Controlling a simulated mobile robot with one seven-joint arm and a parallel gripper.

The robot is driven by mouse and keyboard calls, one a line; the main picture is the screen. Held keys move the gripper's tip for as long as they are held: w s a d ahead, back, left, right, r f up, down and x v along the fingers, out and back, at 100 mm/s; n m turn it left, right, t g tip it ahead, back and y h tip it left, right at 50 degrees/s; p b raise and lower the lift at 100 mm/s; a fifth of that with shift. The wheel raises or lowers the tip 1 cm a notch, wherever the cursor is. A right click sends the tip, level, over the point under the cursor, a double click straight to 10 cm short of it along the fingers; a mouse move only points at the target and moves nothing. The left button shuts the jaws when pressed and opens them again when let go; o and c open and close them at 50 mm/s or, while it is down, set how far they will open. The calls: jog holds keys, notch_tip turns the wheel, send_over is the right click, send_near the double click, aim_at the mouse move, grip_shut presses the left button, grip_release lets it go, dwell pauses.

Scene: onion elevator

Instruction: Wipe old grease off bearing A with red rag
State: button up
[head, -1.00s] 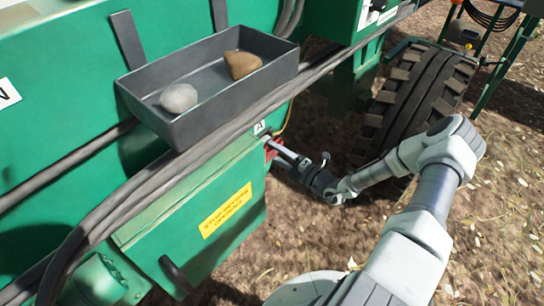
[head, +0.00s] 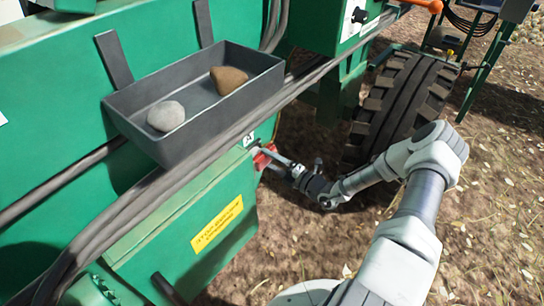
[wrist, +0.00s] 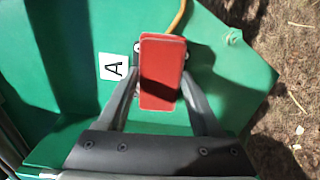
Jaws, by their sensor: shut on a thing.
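A red rag (wrist: 162,75), a flat folded block, is held between the two fingers of my gripper (wrist: 160,100) in the wrist view. It also shows as a small red patch (head: 262,159) at the machine's green side in the head view, beside my gripper (head: 272,157). The white label A (wrist: 113,66) is on the green panel just left of the rag; it also shows in the head view (head: 249,139). Bearing A is mostly hidden behind the rag; only bits of metal (wrist: 151,36) show at the rag's top edge. I cannot see any grease, or tell whether the rag touches the bearing.
A grey tray (head: 205,130) with a grey stone (head: 166,116) and a brown stone (head: 229,79) is mounted above left of my gripper. Dark hoses (head: 150,190) run below it. A yellow hose (wrist: 180,16) passes above the rag. A large tyre (head: 395,108) stands right; bare soil lies below.

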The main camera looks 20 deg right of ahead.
aim_at(260, 166)
jog(key=shift+s+a+p, duration=0.2)
jog(key=shift+s+a, duration=0.1)
jog(key=shift+a, duration=0.2)
jog(key=shift+s+a+p, duration=0.2)
jog(key=shift+s+a, duration=0.05)
jog(key=shift+a, duration=0.2)
jog(key=shift+s+a+r+p, duration=0.2)
jog(key=shift+s+a+p, duration=0.4)
jog(key=shift+a, duration=0.2)
jog(key=shift+s+a+f+p, duration=0.15)
jog(key=shift+s+a+p, duration=0.15)
jog(key=shift+s+a, duration=0.2)
jog(key=p+v, duration=0.1)
jog(key=v, duration=0.5)
jog(key=shift+d, duration=0.1)
jog(key=shift+p+v, duration=0.45)
jog(key=shift+v, duration=1)
